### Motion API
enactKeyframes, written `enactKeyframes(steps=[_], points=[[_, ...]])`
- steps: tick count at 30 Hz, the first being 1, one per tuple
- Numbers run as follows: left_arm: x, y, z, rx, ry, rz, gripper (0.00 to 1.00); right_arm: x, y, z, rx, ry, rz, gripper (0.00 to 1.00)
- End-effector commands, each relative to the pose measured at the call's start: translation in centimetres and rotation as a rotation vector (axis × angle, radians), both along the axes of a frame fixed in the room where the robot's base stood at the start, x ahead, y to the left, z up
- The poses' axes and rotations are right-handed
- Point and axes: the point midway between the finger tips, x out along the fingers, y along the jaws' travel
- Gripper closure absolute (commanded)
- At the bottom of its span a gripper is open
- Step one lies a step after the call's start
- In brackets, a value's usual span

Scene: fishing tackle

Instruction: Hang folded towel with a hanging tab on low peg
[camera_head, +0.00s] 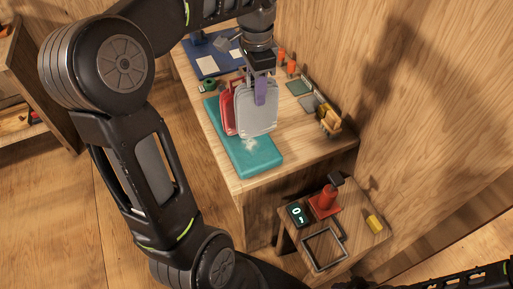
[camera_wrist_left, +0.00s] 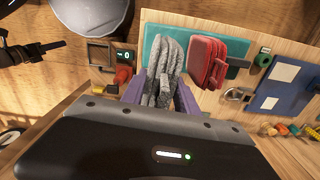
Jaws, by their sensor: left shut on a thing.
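My left gripper (camera_head: 260,92) is shut on a grey folded towel (camera_head: 257,116), with purple fingers at its upper edge. The towel hangs upright above the teal mat (camera_head: 262,164) on the bench. The left wrist view shows the grey towel (camera_wrist_left: 163,65) edge-on, its folded layers between the purple fingers. A red folded item (camera_head: 227,112) is beside and behind it in the head view, and to its right in the wrist view (camera_wrist_left: 213,60). I cannot make out the hanging tab or a low peg. A dark part, perhaps my right gripper (camera_wrist_left: 50,46), shows at the wrist view's left; its jaws are unclear.
The wooden bench (camera_head: 310,150) stands against a wooden wall. Orange items (camera_head: 291,67) and a small tray of things (camera_head: 328,119) line its wall side; a blue mat (camera_head: 208,66) is at the far end. A lower table holds a digital display (camera_head: 297,214), a red-orange object (camera_head: 325,198) and a dark frame (camera_head: 323,265).

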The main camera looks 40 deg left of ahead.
Motion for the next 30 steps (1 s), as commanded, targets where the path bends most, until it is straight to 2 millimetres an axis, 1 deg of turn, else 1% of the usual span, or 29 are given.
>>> enactKeyframes(steps=[2,10,13,20,22,25,27,30], points=[[0.0,0.0,-0.5,0.000,0.002,0.001,1.00,0.0,0.0,0.1,0.000,0.000,0.000,0.64],[-0.1,0.0,-4.4,0.000,0.004,0.000,1.00,-0.1,0.0,0.5,-0.001,0.001,-0.001,0.64],[0.0,0.0,-4.9,0.001,0.001,0.001,1.00,-0.1,0.0,0.5,-0.002,0.002,-0.001,0.64],[0.0,0.0,-5.0,0.001,-0.001,0.001,1.00,-0.1,0.0,0.4,-0.002,0.002,-0.001,0.64],[0.0,0.0,-5.3,0.000,0.001,0.001,1.00,-0.1,0.0,0.5,-0.002,0.003,0.000,0.64],[-0.1,0.0,-6.4,-0.001,0.004,0.002,1.00,-0.1,0.0,0.7,-0.002,0.003,0.000,0.64],[-0.1,0.0,-7.6,-0.002,0.005,0.002,1.00,-0.1,0.0,0.8,-0.002,0.003,-0.001,0.64],[-0.1,0.0,-8.8,0.000,0.005,0.002,1.00,-0.2,-0.1,1.4,-0.003,0.005,-0.001,0.64]])
